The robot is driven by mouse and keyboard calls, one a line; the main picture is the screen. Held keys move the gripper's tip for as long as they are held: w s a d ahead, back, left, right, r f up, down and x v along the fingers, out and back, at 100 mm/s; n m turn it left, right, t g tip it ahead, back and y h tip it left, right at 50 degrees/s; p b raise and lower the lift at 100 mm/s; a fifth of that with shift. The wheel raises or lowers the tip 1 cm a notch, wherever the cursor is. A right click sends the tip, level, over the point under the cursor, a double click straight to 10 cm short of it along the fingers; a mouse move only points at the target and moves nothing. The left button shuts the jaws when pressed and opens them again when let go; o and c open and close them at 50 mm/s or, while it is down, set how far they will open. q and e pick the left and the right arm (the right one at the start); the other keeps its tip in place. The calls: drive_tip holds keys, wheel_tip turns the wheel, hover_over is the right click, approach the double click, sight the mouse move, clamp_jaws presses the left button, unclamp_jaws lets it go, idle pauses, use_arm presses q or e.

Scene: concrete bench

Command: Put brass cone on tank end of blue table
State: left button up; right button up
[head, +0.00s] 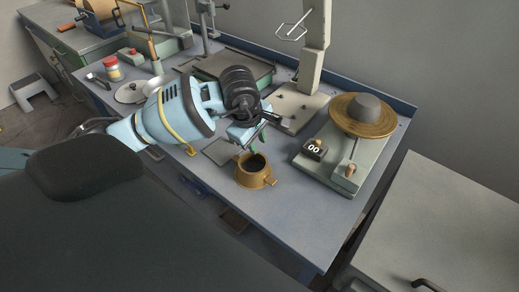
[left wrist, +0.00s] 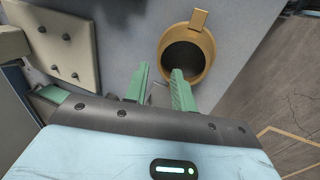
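A hollow brass-coloured piece (head: 252,182) with a round dark opening and small side lugs stands upright on the blue-grey table (head: 290,215) near its front edge. I take it for the brass cone. It also shows in the left wrist view (left wrist: 208,48), just beyond the fingertips. My left gripper (head: 256,141) is just above and behind it in the head view. In the left wrist view its two green fingers (left wrist: 160,82) are apart with nothing held between them; one finger overlaps the brass rim in the picture. No tank is clearly recognisable. My right gripper is out of view.
A scale (head: 345,172) with a brass pan (head: 350,126) and a small "00" block (head: 314,150) stands to the right. A pale column stand (head: 298,103) is behind. A grey cabinet (head: 445,225) stands at right.

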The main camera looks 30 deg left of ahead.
use_arm(q)
drive_tip(key=shift+v, duration=2.2)
